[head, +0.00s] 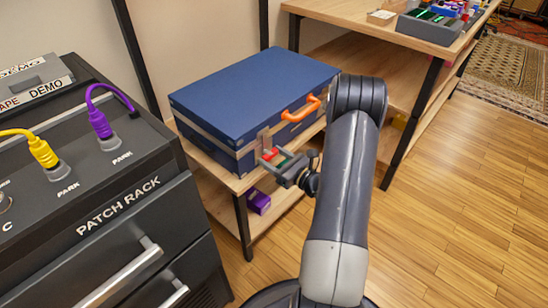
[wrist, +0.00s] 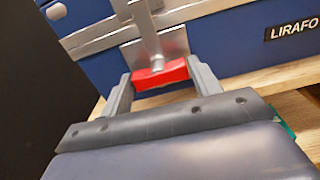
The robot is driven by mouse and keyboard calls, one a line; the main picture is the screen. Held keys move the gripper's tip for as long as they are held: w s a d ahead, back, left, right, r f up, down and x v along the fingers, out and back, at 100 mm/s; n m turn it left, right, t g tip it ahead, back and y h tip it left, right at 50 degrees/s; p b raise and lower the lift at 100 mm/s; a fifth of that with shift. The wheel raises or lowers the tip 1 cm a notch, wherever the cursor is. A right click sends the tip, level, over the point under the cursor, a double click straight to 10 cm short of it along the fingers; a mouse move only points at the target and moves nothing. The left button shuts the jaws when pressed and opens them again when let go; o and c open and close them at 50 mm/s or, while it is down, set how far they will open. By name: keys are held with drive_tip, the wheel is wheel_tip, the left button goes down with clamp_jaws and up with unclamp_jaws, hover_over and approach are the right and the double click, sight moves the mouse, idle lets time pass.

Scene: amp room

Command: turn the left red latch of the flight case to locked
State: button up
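The dark blue flight case (head: 240,95) lies on a wooden shelf, with an orange handle (head: 301,109) on its front. The left red latch (head: 269,154) is on the front, left of the handle. In the wrist view the red latch (wrist: 160,73) lies crosswise below a grey metal plate and stem. My gripper (head: 277,160) is at the latch, low before the case front. In the wrist view its fingers (wrist: 159,78) stand at both ends of the red piece, with no clear gap at either side. The right latch is hidden behind my arm.
The black patch rack (head: 120,205) with purple and yellow cables stands close on the left. A wooden table (head: 378,22) with a grey tray (head: 428,31) is at the back right. A purple box (head: 258,202) sits below the case. Floor at right is clear.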

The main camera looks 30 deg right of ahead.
drive_tip(key=o, duration=0.3)
drive_tip(key=shift+o, duration=0.2)
drive_tip(key=p+v, duration=0.2)
drive_tip(key=v, duration=0.8)
drive_tip(key=shift+s, duration=0.4)
drive_tip(key=shift+d, duration=0.15)
drive_tip(key=b+x, duration=0.2)
drive_tip(key=x, duration=0.9)
drive_tip(key=shift+n, duration=0.3)
